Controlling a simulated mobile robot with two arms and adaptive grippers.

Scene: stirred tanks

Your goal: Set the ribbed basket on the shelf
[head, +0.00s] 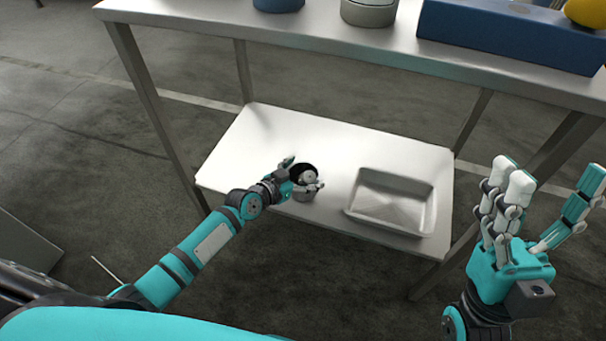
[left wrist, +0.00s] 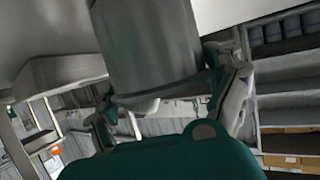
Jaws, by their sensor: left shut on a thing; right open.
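The ribbed basket (head: 304,194) looks like a small grey round vessel with a dark inside; I cannot make out its ribs. My left gripper (head: 301,177) is shut on it over the lower shelf (head: 248,150), and its fingers hide part of the rim. I cannot tell whether the basket touches the shelf. In the left wrist view the basket (left wrist: 150,45) is a large grey cylinder between the fingers of the left gripper (left wrist: 172,98). My right gripper (head: 553,190) is open and empty at the right, in front of the table.
A grey rectangular tray (head: 390,203) lies on the lower shelf, right of the basket. The shelf is bare left of and behind the basket. The tabletop (head: 330,40) above carries a blue box (head: 500,35), a grey round container (head: 368,12) and a yellow thing (head: 588,12). Table legs frame the shelf.

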